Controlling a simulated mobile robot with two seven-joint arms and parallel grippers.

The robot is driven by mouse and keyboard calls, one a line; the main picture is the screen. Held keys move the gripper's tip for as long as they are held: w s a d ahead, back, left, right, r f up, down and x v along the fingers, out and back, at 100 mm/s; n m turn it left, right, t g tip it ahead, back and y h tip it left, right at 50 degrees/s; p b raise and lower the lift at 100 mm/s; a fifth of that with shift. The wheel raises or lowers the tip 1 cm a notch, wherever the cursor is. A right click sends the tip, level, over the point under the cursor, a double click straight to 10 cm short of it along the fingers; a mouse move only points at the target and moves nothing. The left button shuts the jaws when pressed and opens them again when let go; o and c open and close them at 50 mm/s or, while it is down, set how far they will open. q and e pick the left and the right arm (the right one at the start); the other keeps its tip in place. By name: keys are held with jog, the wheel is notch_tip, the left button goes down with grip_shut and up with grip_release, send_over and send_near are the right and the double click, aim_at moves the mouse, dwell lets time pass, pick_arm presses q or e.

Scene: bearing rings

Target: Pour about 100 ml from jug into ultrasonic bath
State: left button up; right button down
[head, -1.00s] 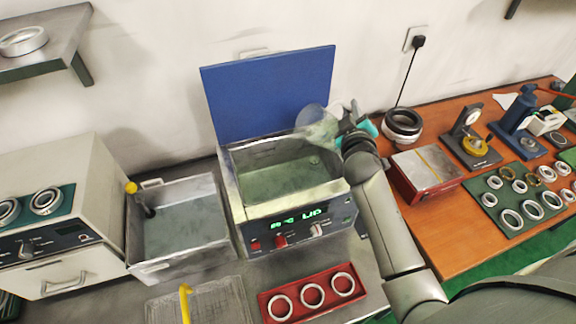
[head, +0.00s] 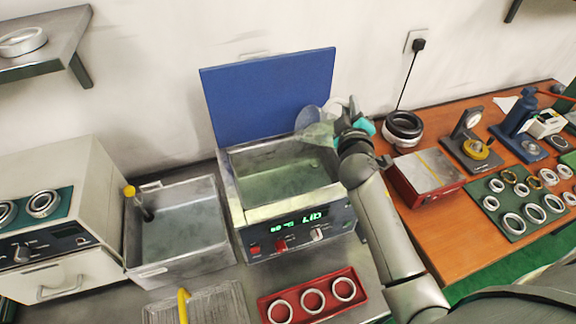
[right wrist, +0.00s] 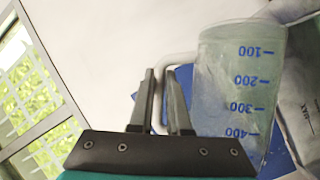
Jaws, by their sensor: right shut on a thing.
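The jug (head: 314,130) is clear plastic with blue volume marks. It is tilted to the left above the back right corner of the ultrasonic bath (head: 262,213). My right gripper (head: 345,118) is to the right of the jug. In the right wrist view the gripper (right wrist: 167,105) is shut on the jug's pale handle, and the jug (right wrist: 236,95) shows marks from 100 to 400. I cannot make out the liquid level or a stream. The bath is an open steel tank with greenish liquid and a lit green display. My left gripper is not in view.
The blue lid (head: 268,95) stands open behind the bath. A steel tank (head: 182,262) is to its left, and a red tray (head: 328,312) with three rings lies in front. A red box (head: 425,175) and a black-and-white ring stack (head: 403,130) are to the right.

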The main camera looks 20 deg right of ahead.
jog(key=shift+a+r+n+b, duration=0.15)
jog(key=shift+n+b, duration=0.15)
jog(key=shift+d, duration=0.3)
jog(key=shift+d, duration=0.1)
dwell(0.8)
jog(key=shift+a+r+n+t+h+b, duration=0.15)
jog(key=shift+a+n+t+h+b, duration=0.2)
jog(key=shift+n+b, duration=0.45)
dwell(1.0)
